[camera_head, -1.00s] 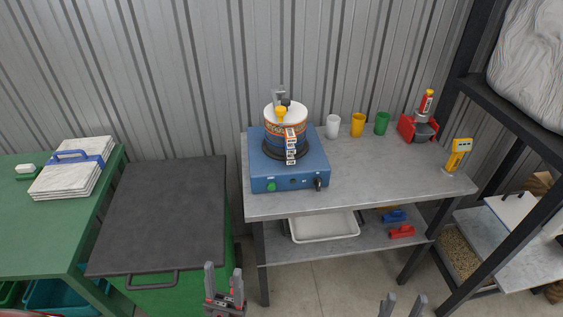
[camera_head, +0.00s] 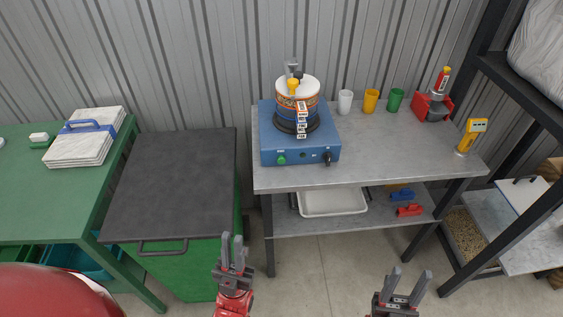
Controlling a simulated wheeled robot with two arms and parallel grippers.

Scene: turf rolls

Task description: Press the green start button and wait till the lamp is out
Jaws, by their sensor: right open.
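The green start button (camera_head: 281,160) is on the front left of a blue machine (camera_head: 267,143) on the grey table. A small round part sits between it and a black knob (camera_head: 327,158); I cannot tell whether it is the lamp or whether it is lit. My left gripper (camera_head: 232,241) is low in front of the table, left of its front leg, well apart from the button. Its fingers are close together with a narrow gap, and how far open they are is unclear. My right gripper (camera_head: 410,277) is open and empty, low in front of the table's right part.
A white and orange pot (camera_head: 296,92) stands on the machine. White, yellow and green cups (camera_head: 396,98), a red device (camera_head: 434,104) and a yellow meter (camera_head: 472,134) stand to its right. A dark-topped green cabinet (camera_head: 175,185) is left. The table's front right is clear (camera_head: 390,160).

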